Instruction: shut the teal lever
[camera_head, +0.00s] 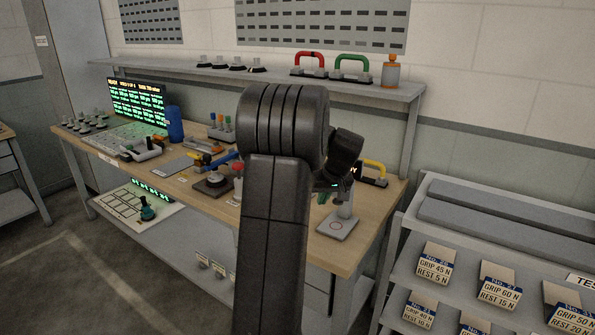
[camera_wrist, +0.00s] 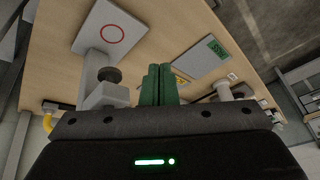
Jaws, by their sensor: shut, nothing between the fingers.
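I cannot clearly make out a teal lever in either view; my arm hides part of the bench. My gripper (camera_head: 325,194) is low over the right end of the wooden bench, partly hidden behind my arm. In the wrist view its two dark green fingers (camera_wrist: 160,70) are together with nothing between them.
The wooden bench (camera_head: 176,186) holds a lit screen (camera_head: 138,103), a blue cylinder (camera_head: 175,123), a blue-handled part (camera_head: 219,160) and a yellow-handled part (camera_head: 374,168). A rack (camera_head: 500,222) with labelled blocks stands right.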

